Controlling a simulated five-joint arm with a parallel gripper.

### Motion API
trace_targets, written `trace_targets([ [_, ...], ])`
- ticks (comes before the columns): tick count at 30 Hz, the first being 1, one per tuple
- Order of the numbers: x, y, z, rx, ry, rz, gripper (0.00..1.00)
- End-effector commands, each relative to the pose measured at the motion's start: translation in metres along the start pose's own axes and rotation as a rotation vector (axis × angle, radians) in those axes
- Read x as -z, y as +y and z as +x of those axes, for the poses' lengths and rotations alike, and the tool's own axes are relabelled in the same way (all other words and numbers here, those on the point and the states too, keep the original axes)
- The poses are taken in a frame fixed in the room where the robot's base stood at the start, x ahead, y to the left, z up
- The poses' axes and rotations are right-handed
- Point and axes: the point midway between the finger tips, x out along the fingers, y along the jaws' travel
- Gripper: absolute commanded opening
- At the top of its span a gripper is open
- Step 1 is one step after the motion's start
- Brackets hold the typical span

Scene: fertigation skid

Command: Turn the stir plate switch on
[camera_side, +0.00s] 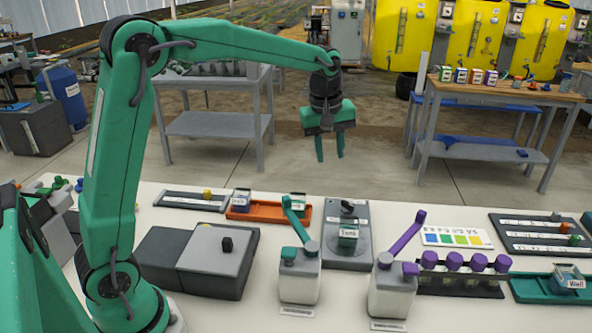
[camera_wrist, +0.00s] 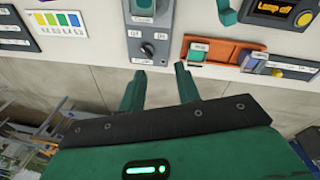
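The stir plate (camera_side: 362,257) is a grey block in the middle of the white table, with a labelled jar (camera_side: 348,235) standing on it. Its dark rotary switch (camera_side: 348,206) is at the end away from my arm's base. In the wrist view the switch (camera_wrist: 147,50) shows as a round knob with small lettering by it, too small to read surely. My gripper (camera_side: 330,158) is open and empty, in the air beyond the table's far edge and above the switch's height. In the wrist view my fingers (camera_wrist: 160,72) are apart, pointing toward the plate, touching nothing.
An orange tray (camera_side: 252,213) with small vials is left of the plate. Bottles with teal (camera_side: 300,285) and purple (camera_side: 388,297) pump tops stand nearer. A colour card (camera_side: 455,238) lies right. Air around my gripper is clear.

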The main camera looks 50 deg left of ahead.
Motion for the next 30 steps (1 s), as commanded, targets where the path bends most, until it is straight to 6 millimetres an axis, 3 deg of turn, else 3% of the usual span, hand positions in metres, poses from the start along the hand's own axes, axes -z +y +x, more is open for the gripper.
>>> trace_targets([
  [9,0.028,0.038,0.062,0.077,-0.032,-0.254,0.33],
  [18,0.044,0.058,0.114,0.136,-0.043,-0.445,0.33],
  [30,0.048,0.062,0.126,0.149,-0.043,-0.492,0.33],
])
